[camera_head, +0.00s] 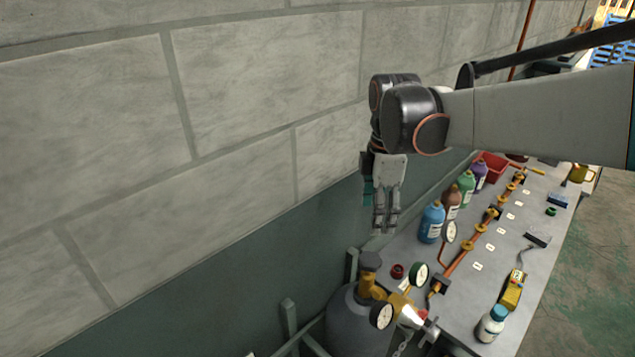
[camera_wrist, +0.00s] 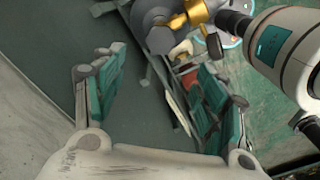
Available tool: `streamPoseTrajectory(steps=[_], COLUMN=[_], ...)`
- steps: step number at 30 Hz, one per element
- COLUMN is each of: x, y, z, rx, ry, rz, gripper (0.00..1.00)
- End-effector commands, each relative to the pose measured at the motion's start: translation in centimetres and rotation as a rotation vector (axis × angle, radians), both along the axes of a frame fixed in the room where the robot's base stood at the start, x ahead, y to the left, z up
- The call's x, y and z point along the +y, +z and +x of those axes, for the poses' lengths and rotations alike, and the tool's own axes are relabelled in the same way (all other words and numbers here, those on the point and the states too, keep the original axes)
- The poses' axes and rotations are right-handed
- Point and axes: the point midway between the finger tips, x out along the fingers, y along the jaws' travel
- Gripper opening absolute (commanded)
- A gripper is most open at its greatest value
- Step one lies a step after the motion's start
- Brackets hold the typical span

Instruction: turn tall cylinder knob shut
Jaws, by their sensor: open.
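The tall grey cylinder (camera_head: 347,318) stands at the bottom of the head view, beside the bench. A brass valve (camera_head: 373,281) sits on its top, with a dark grey knob (camera_head: 371,261) above it and a regulator with round gauges (camera_head: 382,316) at its side. In the wrist view the knob (camera_wrist: 160,40) shows beyond the fingertips, in front of the cylinder top, with the brass valve (camera_wrist: 196,13) next to it. My gripper (camera_head: 384,228) points down, open and empty, above and apart from the knob. Its two teal-padded fingers (camera_wrist: 162,65) are spread in the wrist view.
The bench (camera_head: 480,285) to the right holds a copper pipe line (camera_head: 462,258), several coloured bottles (camera_head: 432,222), a yellow meter (camera_head: 513,290) and a white bottle (camera_head: 492,323). A block wall (camera_head: 260,90) rises behind. A green rail post (camera_head: 289,314) stands left of the cylinder.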

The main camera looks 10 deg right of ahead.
Motion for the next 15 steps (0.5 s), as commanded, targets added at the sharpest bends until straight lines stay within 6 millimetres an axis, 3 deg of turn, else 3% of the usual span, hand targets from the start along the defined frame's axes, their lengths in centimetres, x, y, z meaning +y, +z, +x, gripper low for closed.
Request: streamPoseTrajectory(steps=[5, 15], x=[0.0, 0.0], y=[-1.8, -8.3], z=[0.1, 0.1], rx=[0.002, 0.001], ry=[0.004, 0.003], rz=[0.0, 0.0], gripper=[0.66, 0.66])
